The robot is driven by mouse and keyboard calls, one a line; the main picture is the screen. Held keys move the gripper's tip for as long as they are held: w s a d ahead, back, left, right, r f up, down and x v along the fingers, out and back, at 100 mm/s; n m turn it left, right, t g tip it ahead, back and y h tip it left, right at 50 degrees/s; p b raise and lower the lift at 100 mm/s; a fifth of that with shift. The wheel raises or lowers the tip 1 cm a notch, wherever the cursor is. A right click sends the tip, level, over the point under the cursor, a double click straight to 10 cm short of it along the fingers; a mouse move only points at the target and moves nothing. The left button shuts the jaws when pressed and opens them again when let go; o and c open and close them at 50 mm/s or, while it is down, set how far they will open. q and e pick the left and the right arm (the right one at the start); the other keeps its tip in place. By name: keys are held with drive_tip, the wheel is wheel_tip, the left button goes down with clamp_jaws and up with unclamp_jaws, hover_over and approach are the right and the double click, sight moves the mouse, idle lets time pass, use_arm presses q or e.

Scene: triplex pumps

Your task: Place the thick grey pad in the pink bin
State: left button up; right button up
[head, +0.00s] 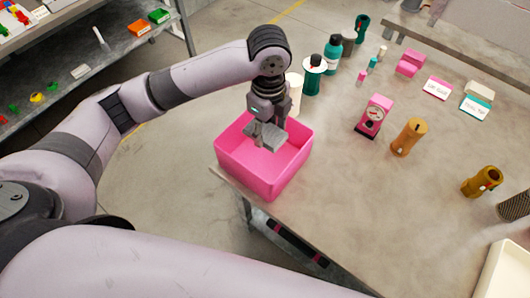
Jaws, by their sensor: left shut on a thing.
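The pink bin (252,188) stands at the near left corner of the table. My left gripper (268,132) points down over the bin's opening. It is shut on the thick grey pad (268,138), which sits at about rim height or above, inside the bin's outline. The gripper fingers and the pad are close in colour, so their edges are hard to tell apart. The bin's floor is partly hidden by the gripper and pad. My right gripper is not in view.
On the table (340,200) stand a pink gauge (374,117), a tan cylinder (409,137), a brass fitting (482,182) and teal bottles (333,54). Labelled cards (437,88) lie at the back right. A white tray (505,270) is at the lower right. The table's middle is clear.

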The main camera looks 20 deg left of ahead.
use_arm(q)
hover_over(267, 161)
wheel_tip(267, 161, down, 8)
drive_tip(key=shift+s+r, duration=0.1)
drive_tip(key=shift+r, duration=0.05)
wheel_tip(267, 161, down, 4)
drive_tip(key=shift+f+p, duration=0.2)
drive_tip(key=shift+p, duration=0.1)
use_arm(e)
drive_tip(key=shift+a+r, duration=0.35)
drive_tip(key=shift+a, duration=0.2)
use_arm(q)
drive_tip(key=o, duration=0.5)
drive_tip(key=shift+f, duration=0.15)
drive_tip(key=o, duration=0.4)
drive_tip(key=shift+o, duration=0.2)
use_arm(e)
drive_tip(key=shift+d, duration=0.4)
